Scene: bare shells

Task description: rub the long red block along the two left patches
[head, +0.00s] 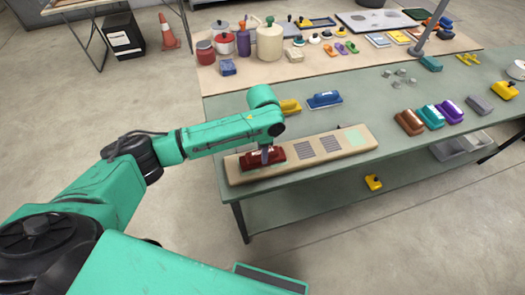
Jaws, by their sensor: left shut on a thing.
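A long tan board (227,172) lies along the near left edge of the green table. A dark red block (251,161) sits over the left end of the board. My left gripper (267,158) points down onto the block and is shut on it. The block looks to rest on the board, though contact underneath is hidden. Two grey striped patches show to the right of the block: a left one (304,149) and a right one (330,144). A pale green patch (354,138) is farther right. Any patch under the block is hidden. My right gripper is not in view.
A blue block (324,99) and a yellow one (290,106) lie behind the board. Brown (408,122), teal (431,117) and purple (449,112) blocks stand to the right. Bottles and jars crowd the far tan surface (290,78). A yellow item (373,183) is on the lower shelf.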

